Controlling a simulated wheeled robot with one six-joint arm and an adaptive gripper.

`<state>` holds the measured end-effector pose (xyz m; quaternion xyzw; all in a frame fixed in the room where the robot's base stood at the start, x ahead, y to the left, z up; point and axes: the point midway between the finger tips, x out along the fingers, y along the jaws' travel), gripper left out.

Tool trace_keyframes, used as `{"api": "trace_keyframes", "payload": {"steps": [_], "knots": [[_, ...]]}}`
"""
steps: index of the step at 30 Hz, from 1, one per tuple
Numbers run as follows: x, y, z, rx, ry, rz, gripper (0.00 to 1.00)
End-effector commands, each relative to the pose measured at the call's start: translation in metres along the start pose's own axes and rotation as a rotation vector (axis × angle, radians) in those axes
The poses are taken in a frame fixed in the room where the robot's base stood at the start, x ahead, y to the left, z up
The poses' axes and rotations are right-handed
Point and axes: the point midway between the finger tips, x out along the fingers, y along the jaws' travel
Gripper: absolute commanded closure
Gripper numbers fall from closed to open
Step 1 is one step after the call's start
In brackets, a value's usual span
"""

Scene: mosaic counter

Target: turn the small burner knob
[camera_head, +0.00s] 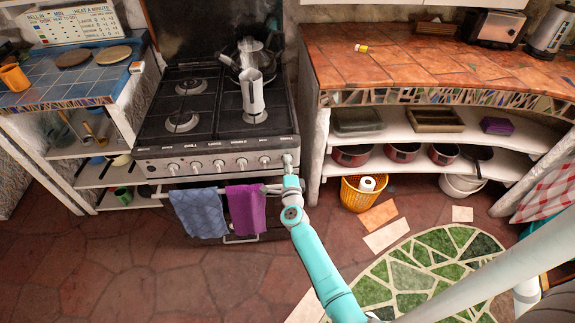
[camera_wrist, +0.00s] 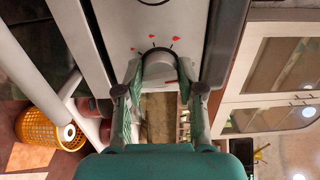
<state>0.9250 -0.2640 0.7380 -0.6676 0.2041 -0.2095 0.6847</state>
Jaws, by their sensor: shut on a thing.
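The stove (camera_head: 215,110) has a row of several round knobs along its front panel. My gripper (camera_head: 289,171) is at the knob at the right end of that row and mostly hides it. In the wrist view, a pale round knob (camera_wrist: 158,65) with a short red mark sits between the fingers of my gripper (camera_wrist: 157,84). The fingers are closed on its two sides. Red marks are printed on the panel around it. I cannot read a label that tells which burner it serves.
A blue towel (camera_head: 199,212) and a purple towel (camera_head: 246,208) hang on the oven rail below the knobs. A jug (camera_head: 253,93) and a kettle (camera_head: 247,58) stand on the stove. An orange basket (camera_head: 357,197) is on the floor under the right shelves (camera_head: 400,134).

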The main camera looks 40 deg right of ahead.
Motion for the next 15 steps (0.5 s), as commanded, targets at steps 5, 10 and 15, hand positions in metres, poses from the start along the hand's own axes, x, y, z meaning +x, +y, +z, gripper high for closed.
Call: {"api": "trace_keyframes", "payload": {"steps": [5, 10, 15], "knots": [[0.0002, -0.0002, -0.0011, 0.089, 0.002, 0.000, 0.97], [0.0001, -0.0002, -0.0013, 0.142, 0.003, 0.000, 0.97], [0.0001, -0.0002, -0.0014, 0.164, 0.003, 0.000, 0.97]]}}
